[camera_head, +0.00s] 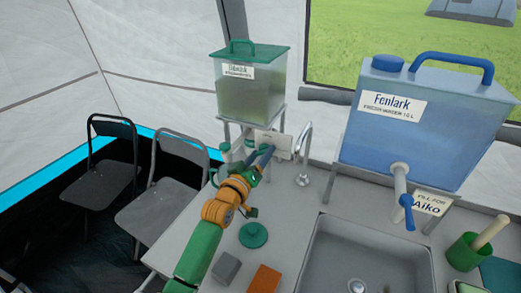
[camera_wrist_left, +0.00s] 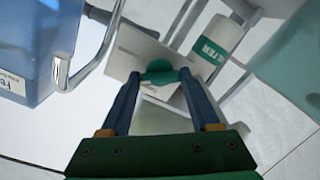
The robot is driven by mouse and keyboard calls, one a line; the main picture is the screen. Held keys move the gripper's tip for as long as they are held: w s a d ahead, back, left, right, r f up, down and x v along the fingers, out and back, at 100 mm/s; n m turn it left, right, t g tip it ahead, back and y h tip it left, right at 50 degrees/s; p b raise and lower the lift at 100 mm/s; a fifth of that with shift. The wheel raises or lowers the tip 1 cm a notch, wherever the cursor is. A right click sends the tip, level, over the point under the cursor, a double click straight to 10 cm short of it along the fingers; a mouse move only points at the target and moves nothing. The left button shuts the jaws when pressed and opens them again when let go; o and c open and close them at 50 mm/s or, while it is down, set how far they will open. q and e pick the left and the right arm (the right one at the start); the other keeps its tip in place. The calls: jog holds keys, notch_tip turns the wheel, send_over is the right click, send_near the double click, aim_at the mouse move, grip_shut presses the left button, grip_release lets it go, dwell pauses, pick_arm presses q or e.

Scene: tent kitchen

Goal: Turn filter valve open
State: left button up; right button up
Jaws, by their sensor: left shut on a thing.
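The green filter valve handle (camera_wrist_left: 160,70) shows between my left fingers in the left wrist view. A white filter cylinder (camera_wrist_left: 220,45) with a green "FILTER" band is beside it. My left gripper (camera_wrist_left: 161,76) is shut on the valve handle. In the head view my left gripper (camera_head: 267,154) reaches under the green-lidded tank (camera_head: 246,100), which sits on a grey stand. The handle is mostly hidden there by the gripper, so its turn angle cannot be told. My right gripper is not in view.
A tall faucet (camera_head: 304,160) and a pale card (camera_head: 275,142) are close to the gripper. A blue tank (camera_head: 425,125) with a blue tap stands right, behind the sink (camera_head: 320,255). A green lid (camera_head: 253,235), grey block (camera_head: 225,267) and orange block (camera_head: 264,280) lie in front.

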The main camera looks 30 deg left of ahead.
pick_arm(q)
jog(key=n+p, duration=0.2)
jog(key=n, duration=0.3)
jog(key=shift+r+n, duration=0.1)
jog(key=shift+n, duration=0.2)
jog(key=n+p, duration=0.1)
jog(key=n, duration=0.4)
jog(key=shift+n, duration=0.3)
jog(key=o, duration=1.4)
jog(key=shift+c, duration=0.2)
jog(key=s, duration=0.7)
jog(key=shift+d, duration=0.2)
jog(key=shift+f, duration=0.2)
